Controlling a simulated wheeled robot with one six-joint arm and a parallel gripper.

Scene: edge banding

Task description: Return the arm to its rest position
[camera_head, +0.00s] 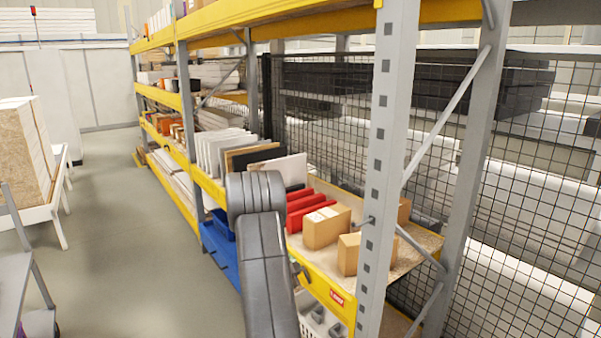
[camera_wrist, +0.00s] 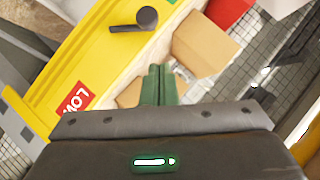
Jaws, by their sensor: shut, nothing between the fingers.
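My gripper (camera_wrist: 159,72) shows in the wrist view as two dark green fingers side by side, touching and empty. It points toward the yellow shelf beam and the cardboard boxes behind it; I cannot tell the exact gap. In the head view my dark grey arm (camera_head: 266,265) rises at the lower middle, bent at its upper joint in front of the rack. It hides most of the gripper there.
A yellow-beamed rack (camera_head: 340,297) stands close to the arm, with cardboard boxes (camera_head: 326,228), red bins (camera_head: 300,207) and upright panels (camera_head: 222,152). A grey post (camera_head: 386,150) and wire mesh (camera_head: 510,180) are at right. The aisle floor (camera_head: 130,235) is clear at left.

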